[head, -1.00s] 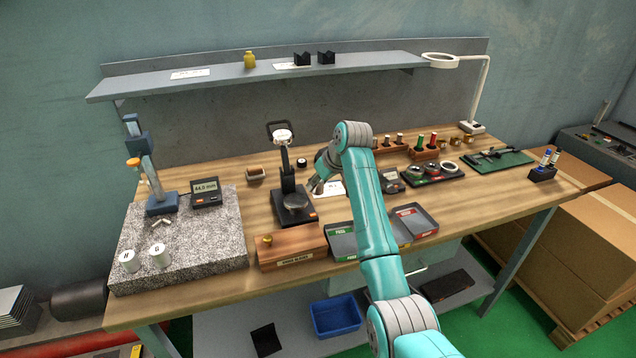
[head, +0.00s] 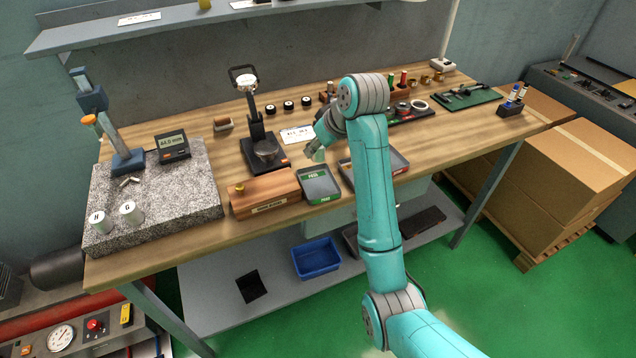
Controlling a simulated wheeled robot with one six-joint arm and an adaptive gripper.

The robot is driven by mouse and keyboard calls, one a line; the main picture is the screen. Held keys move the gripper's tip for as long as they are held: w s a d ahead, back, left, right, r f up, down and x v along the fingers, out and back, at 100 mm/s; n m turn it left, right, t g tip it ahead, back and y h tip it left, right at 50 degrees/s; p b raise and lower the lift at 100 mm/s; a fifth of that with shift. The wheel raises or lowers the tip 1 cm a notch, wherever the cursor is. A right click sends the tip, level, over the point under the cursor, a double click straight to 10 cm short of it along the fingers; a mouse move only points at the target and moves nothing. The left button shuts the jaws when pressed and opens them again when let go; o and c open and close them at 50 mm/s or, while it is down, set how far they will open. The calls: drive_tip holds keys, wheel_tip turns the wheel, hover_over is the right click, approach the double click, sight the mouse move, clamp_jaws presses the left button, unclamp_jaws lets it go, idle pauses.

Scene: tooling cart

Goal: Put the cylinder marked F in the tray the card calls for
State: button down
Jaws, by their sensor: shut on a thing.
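My gripper (head: 316,151) is shut on a small pale cylinder (head: 318,156), just above the far edge of the green-labelled tray (head: 307,188). Fingers hide most of the cylinder, and its letter cannot be read. The green-labelled tray looks empty. A red-labelled tray (head: 399,162) lies to its right, partly hidden behind my arm. A white card (head: 298,133) lies behind the gripper, its print too small to read. Two other pale cylinders, marked H (head: 99,222) and G (head: 131,213), stand on the granite plate.
A wooden gauge-block box (head: 265,195) sits left of the green-labelled tray. A black stand (head: 262,150) rises behind it. The granite plate (head: 170,205) with a height gauge fills the left end. Black round parts (head: 288,106) line the back.

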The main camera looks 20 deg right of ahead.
wheel_tip(320, 180, down, 10)
drive_tip(key=shift+r, duration=0.2)
drive_tip(key=shift+f, duration=0.15)
idle(0.4)
drive_tip(key=c, duration=0.7)
unclamp_jaws()
drive_tip(key=shift+c, duration=0.2)
